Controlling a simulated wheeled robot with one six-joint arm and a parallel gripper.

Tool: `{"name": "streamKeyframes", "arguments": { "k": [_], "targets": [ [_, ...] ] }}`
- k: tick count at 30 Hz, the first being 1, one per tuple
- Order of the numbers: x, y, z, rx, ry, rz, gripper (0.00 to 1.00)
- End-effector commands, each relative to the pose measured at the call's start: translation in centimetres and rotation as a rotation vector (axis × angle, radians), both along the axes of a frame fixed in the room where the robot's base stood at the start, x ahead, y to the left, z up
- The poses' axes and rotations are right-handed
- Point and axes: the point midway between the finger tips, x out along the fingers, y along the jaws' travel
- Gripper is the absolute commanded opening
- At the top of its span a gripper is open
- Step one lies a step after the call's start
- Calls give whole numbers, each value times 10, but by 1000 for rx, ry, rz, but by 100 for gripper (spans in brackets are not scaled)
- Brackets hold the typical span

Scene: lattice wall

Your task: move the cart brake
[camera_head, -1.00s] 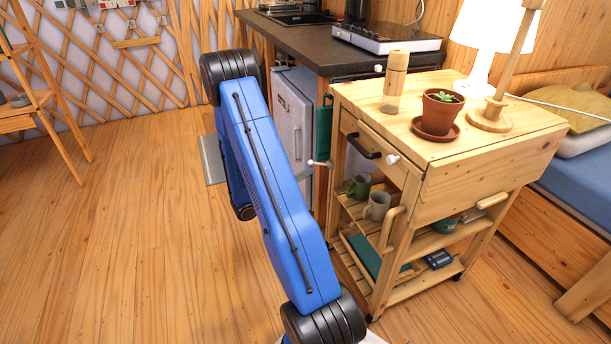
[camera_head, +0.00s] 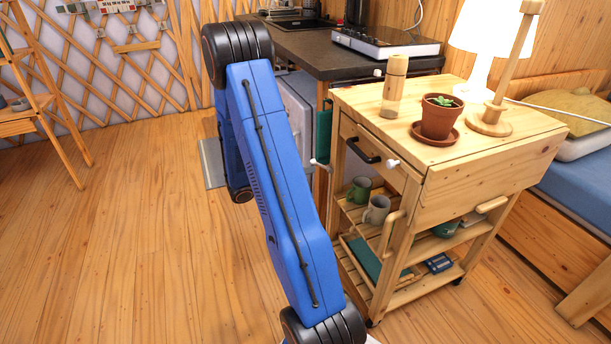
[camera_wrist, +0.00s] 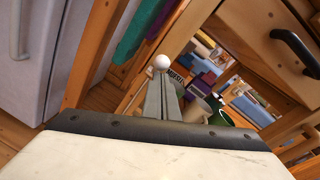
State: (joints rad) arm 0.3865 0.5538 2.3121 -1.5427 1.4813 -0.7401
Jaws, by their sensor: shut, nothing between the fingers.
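The wooden cart (camera_head: 480,163) stands right of my arm in the head view. A small lever with a white ball end, which looks like the cart brake (camera_head: 314,162), shows at its left side, partly close behind my arm. In the wrist view the brake's white ball (camera_wrist: 162,62) is right at the tips of my gripper (camera_wrist: 160,78). The grey fingers are together with nothing between them. I cannot tell whether they touch the ball. My gripper is hidden behind my arm in the head view.
The cart carries a potted plant (camera_head: 439,116), a bottle (camera_head: 393,86) and mugs (camera_head: 376,209). Its drawer has a black handle (camera_head: 363,150). A counter (camera_head: 305,50) with a green cloth (camera_head: 323,130) stands behind, a bed (camera_head: 580,195) at right. The floor at left is clear.

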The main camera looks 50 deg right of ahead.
Motion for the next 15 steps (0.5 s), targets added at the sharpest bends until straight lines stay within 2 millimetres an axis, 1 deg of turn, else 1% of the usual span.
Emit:
{"name": "streamKeyframes", "arguments": {
  "k": [1, 6, 15],
  "targets": [
    [0, -1, 5, 20, -18, 0, 0],
    [-2, -4, 13, 91, -55, 0, 0],
    [-4, -8, 20, 86, -48, -1, 0]
  ]
}}
